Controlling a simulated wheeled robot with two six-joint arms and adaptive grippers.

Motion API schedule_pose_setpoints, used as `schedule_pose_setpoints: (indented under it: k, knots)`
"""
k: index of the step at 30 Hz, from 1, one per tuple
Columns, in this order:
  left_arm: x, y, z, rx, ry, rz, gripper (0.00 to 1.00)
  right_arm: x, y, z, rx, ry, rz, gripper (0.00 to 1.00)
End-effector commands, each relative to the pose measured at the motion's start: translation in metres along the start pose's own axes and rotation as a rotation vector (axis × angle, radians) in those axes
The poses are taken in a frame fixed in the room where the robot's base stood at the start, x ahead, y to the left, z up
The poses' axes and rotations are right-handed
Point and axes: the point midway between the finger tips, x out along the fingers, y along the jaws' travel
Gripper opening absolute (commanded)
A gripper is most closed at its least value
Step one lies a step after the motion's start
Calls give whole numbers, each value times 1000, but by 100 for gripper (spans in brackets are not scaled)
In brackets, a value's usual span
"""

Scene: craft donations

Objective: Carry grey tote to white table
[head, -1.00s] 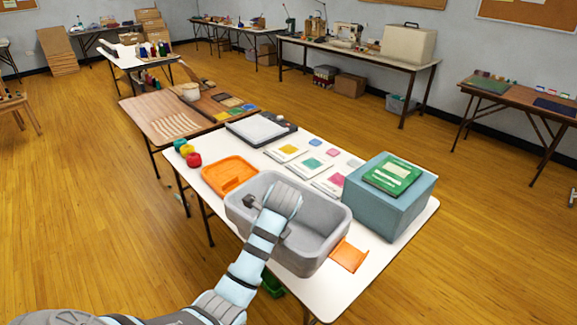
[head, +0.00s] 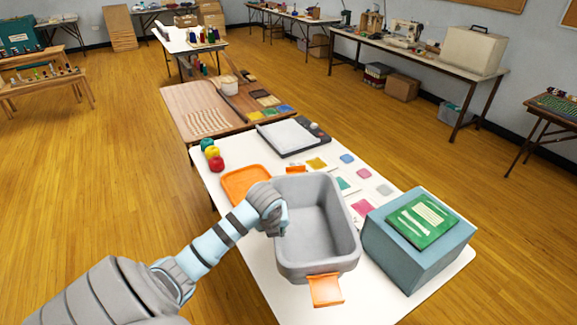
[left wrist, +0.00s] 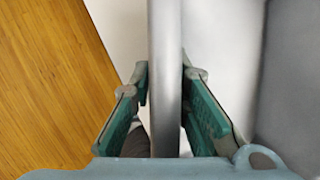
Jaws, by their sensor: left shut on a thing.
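The grey tote (head: 335,232) is an open, empty tub with an orange flap (head: 325,290) at its near end and another orange piece (head: 296,169) at its far end. It is over the near white table (head: 262,272); I cannot tell whether it rests on it or hangs just above. My left gripper (head: 280,222) is shut on the tote's left wall. In the left wrist view the green-padded fingers (left wrist: 168,95) sit on both sides of the tote's wall (left wrist: 166,50). My right gripper is not in view.
An orange tray (head: 243,187) lies left of the tote. A blue-grey box (head: 395,253) with a green book (head: 422,220) stands close on its right. Cards and a dark-edged grey board (head: 288,138) lie behind. Another white-topped table (head: 180,45) stands farther back. Wooden floor (head: 120,190) is clear at left.

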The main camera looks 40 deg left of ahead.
Motion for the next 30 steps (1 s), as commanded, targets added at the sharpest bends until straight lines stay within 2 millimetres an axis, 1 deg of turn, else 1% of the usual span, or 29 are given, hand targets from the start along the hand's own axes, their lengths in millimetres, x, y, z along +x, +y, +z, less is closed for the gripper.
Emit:
schedule_pose_setpoints:
  k: [1, 3, 6, 8, 9, 12, 15, 18, 24, 28, 29, 30]
  knots:
    - [24, 0, -10, -4, 8, 2, 0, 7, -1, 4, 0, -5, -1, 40]
    - [52, -1, -19, -2, 8, 2, 0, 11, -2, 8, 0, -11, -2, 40]
    - [85, 0, -31, 0, 8, 2, 0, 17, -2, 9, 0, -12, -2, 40]
    - [98, 2, -36, 2, 7, 3, 0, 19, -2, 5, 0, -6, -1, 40]
    - [104, 2, -38, 2, 7, 3, 0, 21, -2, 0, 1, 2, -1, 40]
    - [117, 4, -44, 2, 6, 3, 0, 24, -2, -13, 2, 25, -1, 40]
    - [135, 7, -51, 1, 7, 5, 0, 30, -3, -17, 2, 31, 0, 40]
    - [146, 8, -56, 2, 7, 4, 0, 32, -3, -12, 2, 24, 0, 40]
    - [144, 8, -55, 3, 5, 3, 0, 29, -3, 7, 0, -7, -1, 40]
    - [148, 9, -56, 2, 6, 4, 0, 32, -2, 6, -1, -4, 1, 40]
    - [147, 9, -57, 3, 7, 5, 20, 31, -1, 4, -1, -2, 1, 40]
    - [147, 9, -56, 2, 7, 6, 27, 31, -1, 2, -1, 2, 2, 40]
